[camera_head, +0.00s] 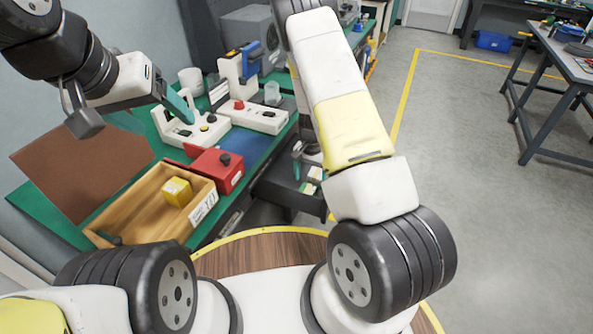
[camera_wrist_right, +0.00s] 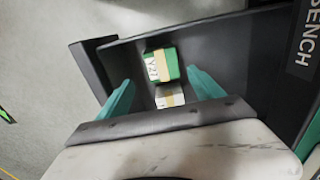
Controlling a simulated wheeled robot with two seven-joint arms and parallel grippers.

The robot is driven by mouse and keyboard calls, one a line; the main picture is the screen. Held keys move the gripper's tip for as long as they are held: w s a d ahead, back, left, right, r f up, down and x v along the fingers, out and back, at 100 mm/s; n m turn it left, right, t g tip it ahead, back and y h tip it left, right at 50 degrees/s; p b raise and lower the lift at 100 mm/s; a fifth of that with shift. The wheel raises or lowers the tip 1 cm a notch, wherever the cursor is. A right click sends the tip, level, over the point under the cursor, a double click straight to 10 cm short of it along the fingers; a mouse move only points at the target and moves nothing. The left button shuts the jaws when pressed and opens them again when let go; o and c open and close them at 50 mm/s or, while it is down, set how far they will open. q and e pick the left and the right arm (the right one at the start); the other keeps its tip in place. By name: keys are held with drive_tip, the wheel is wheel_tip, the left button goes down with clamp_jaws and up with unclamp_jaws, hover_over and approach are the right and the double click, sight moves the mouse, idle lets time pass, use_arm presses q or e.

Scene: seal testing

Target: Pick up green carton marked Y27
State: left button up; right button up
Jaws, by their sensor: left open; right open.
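The green carton (camera_wrist_right: 168,63) with a tan band and a white label reading roughly Y27 lies in an open dark drawer, seen in the right wrist view. In the head view the drawer (camera_head: 280,190) juts from the bench, and small cartons inside are partly hidden by my right arm. My right gripper (camera_wrist_right: 162,97) is open, its teal fingers apart on either side of the cartons' place in the picture; nothing is between them that I can tell is gripped. My left gripper (camera_head: 178,104) is open above the bench, near the white devices.
A whitish carton (camera_wrist_right: 170,96) lies right beside the green one. The drawer walls (camera_wrist_right: 90,70) surround both. On the green bench stand a wooden tray (camera_head: 140,211) with a yellow carton (camera_head: 177,192), a red box (camera_head: 217,168) and white devices (camera_head: 254,116).

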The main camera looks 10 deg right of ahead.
sight(307, 189)
drive_tip(key=f, duration=0.4)
drive_tip(key=a+f, duration=0.1)
drive_tip(key=f, duration=0.2)
drive_tip(key=shift+s, duration=0.15)
drive_tip(key=shift+c, duration=0.5)
clamp_jaws()
